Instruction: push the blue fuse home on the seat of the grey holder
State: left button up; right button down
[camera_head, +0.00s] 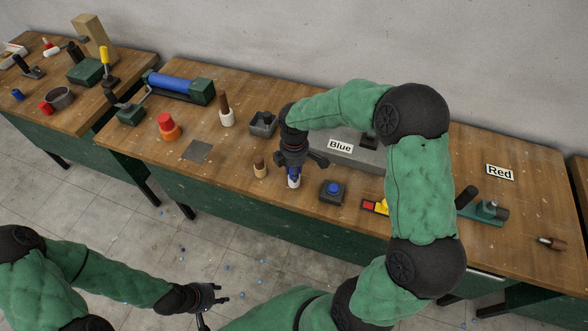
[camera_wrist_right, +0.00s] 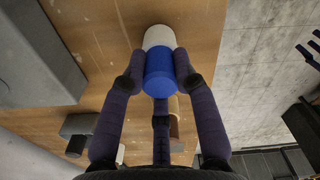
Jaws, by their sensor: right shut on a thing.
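My right gripper (camera_head: 291,168) is over the front edge area of the bench, pointing down, shut on the blue fuse (camera_head: 293,172). In the right wrist view the blue fuse (camera_wrist_right: 160,72) is a smooth cylinder between the two fingertips. A pale grey-white cylindrical holder (camera_head: 293,183) stands directly below it; in the wrist view the holder (camera_wrist_right: 158,38) meets the fuse's far end, roughly in line. The seat is hidden, so how deep the fuse sits cannot be told. My left gripper (camera_head: 215,306) is open and empty, low in front of the bench.
A dark box with a blue button (camera_head: 333,190) stands close right of the holder, and a small wooden peg piece (camera_head: 260,168) close left. A grey block (camera_head: 355,155) with a "Blue" label is behind. A red-topped orange piece (camera_head: 168,128) stands further left.

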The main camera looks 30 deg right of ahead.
jog(key=c, duration=1)
grip_release()
jog(key=shift+o, duration=0.2)
jog(key=r, duration=0.3)
jog(key=r+p, duration=0.1)
jog(key=r, duration=0.3)
jog(key=r+p, duration=0.1)
jog(key=r, duration=0.2)
jog(key=shift+s+a+r, duration=0.25)
jog(key=shift+s+r, duration=0.1)
jog(key=shift+r, duration=0.05)
